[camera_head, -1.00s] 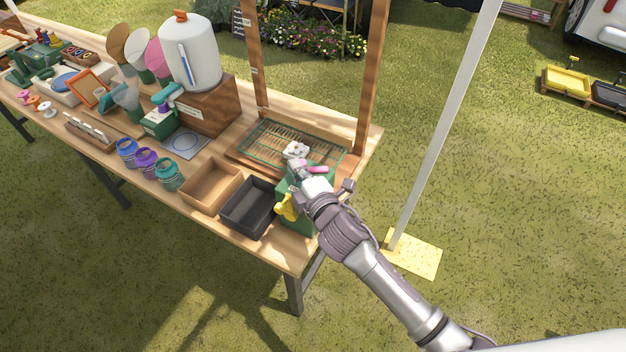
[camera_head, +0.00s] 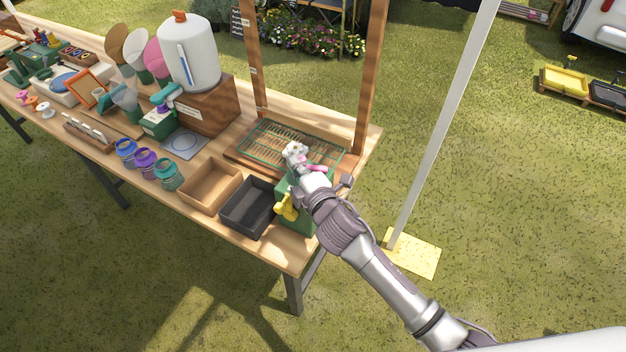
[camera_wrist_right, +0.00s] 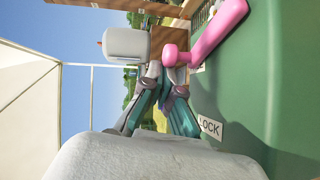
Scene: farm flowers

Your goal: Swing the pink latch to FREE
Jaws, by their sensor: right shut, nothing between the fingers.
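The pink latch (camera_wrist_right: 212,32) shows large at the upper right of the right wrist view, on a green panel (camera_wrist_right: 285,100). A knob stands at its left end. A white label reading LOCK (camera_wrist_right: 209,128) is on the panel below the latch. A FREE label is not readable. In the head view a little of the pink latch (camera_head: 314,167) shows behind my right gripper (camera_head: 294,150). The green box (camera_head: 297,222) with a yellow lever is under that arm. In the right wrist view my right gripper (camera_wrist_right: 168,108) is shut and empty, its fingers beside the latch. Contact cannot be told.
A black tray (camera_head: 247,222) and a wooden tray (camera_head: 189,194) stand left of the green box. A green grid rack (camera_head: 262,143) lies behind it, between wooden posts (camera_head: 371,80). Several jars (camera_head: 168,180) and a white dispenser (camera_head: 190,58) stand further left.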

